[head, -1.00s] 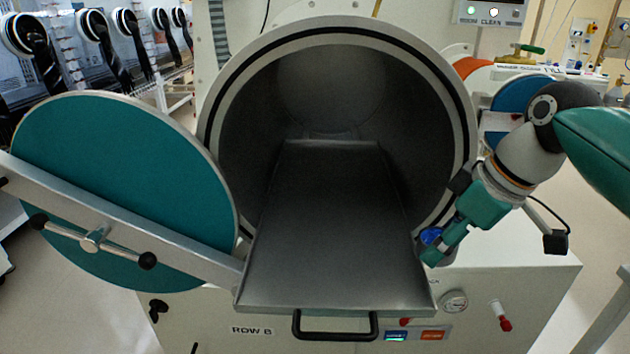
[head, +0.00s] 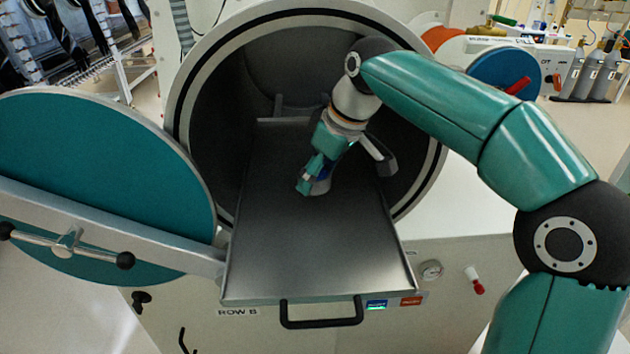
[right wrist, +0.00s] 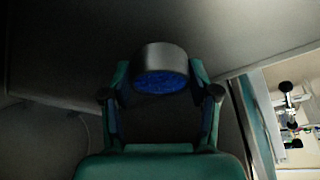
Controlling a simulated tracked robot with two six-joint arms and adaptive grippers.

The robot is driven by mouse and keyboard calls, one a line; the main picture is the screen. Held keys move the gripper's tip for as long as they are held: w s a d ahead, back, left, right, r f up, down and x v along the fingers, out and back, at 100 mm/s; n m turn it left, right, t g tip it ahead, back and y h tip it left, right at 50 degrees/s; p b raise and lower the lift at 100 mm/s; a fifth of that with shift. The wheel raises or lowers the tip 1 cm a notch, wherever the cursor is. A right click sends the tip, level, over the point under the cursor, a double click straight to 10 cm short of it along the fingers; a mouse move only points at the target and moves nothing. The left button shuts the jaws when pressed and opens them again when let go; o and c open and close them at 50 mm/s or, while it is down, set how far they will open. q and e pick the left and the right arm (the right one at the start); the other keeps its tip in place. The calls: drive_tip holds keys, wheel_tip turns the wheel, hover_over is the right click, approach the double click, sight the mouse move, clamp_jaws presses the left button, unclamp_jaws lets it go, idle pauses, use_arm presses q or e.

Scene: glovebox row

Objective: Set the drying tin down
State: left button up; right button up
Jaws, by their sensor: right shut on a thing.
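The drying tin is a short grey metal tin with blue contents. In the right wrist view the tin (right wrist: 161,58) sits between the two fingers of my right gripper (right wrist: 160,80). In the head view my right gripper (head: 308,184) is over the upper middle of the metal tray (head: 310,250), shut on the tin (head: 321,186), which is mostly hidden behind the fingers. The tin is at or just above the tray surface; I cannot tell whether it touches. My left gripper is not in view.
The tray sticks out of the round chamber opening (head: 181,100), with a black handle (head: 322,322) at its front. The round teal door (head: 90,170) stands open at the left. The front half of the tray is clear.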

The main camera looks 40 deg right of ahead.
sight(314, 189)
drive_tip(key=shift+w+a, duration=0.2)
drive_tip(key=shift+w, duration=0.15)
drive_tip(key=shift+s+f+b, duration=0.1)
drive_tip(key=shift+f+b, duration=0.3)
drive_tip(key=shift+f, duration=1.3)
drive_tip(key=o, duration=1.2)
drive_tip(key=p+v, duration=0.2)
drive_tip(key=v, duration=1)
